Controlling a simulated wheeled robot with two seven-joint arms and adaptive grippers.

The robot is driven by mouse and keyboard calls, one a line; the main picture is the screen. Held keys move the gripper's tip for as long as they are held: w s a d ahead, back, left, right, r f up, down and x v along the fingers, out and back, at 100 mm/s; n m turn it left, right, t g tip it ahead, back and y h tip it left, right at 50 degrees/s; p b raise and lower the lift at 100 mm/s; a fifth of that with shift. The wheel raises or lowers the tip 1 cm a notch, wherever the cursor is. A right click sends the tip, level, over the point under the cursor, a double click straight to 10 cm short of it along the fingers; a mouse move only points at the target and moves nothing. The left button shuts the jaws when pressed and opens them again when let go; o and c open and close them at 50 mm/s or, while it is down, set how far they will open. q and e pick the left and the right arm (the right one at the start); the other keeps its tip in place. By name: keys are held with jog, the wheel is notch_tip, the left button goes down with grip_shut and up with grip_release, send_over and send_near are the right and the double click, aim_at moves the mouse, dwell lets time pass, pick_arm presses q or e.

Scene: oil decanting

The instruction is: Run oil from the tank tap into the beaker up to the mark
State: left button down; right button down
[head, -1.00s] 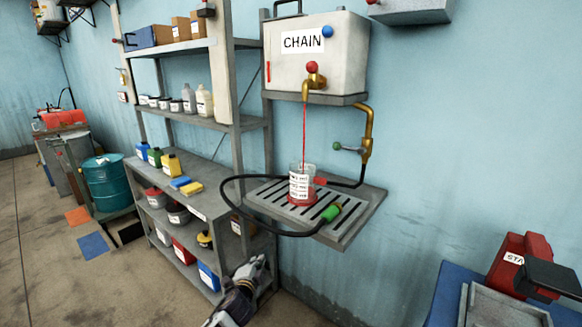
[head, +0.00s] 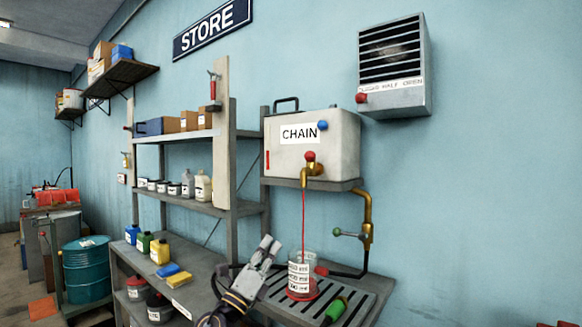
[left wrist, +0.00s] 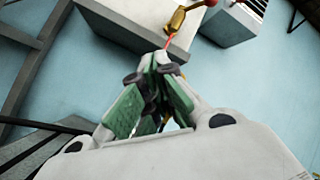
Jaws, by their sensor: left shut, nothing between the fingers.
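The white tank (head: 338,150) labelled CHAIN sits on a wall shelf. Its brass tap (head: 309,172) with a red knob points down, and a thin red stream of oil (head: 303,215) runs from it. The clear beaker (head: 301,272) with white markings stands on the slotted drip tray (head: 370,292) under the stream, with red oil in its bottom. My left gripper (head: 268,243) is shut and empty, raised just left of the beaker. In the left wrist view its fingers (left wrist: 155,75) meet below the tap (left wrist: 178,18). My right gripper is out of view.
A shelf rack (head: 190,208) with bottles and cans stands left of the tank. A green-ended hose (head: 335,310) lies at the tray's front. A brass pipe (head: 367,215) with a green-knobbed valve is at the right. The wall further right is clear below the heater (head: 395,65).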

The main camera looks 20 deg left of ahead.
pick_arm(q)
jog(key=s+d+r+m+g+h, duration=0.1)
jog(key=d+r+m+g+h, duration=0.35)
jog(key=m, duration=0.65)
jog(key=s+d+r+m+g+h, duration=0.1)
jog(key=s+r+m+g+h, duration=0.15)
jog(key=r+m+h, duration=0.45)
jog(key=a+r+m+t+y+b, duration=0.1)
jog(key=a+r+m+y, duration=0.8)
jog(key=y, duration=0.1)
jog(key=shift+w+a+r+m+y, duration=0.15)
jog(key=shift+w+a+m+y, duration=0.1)
jog(key=shift+m+y, duration=0.1)
jog(key=shift+w+d, duration=0.1)
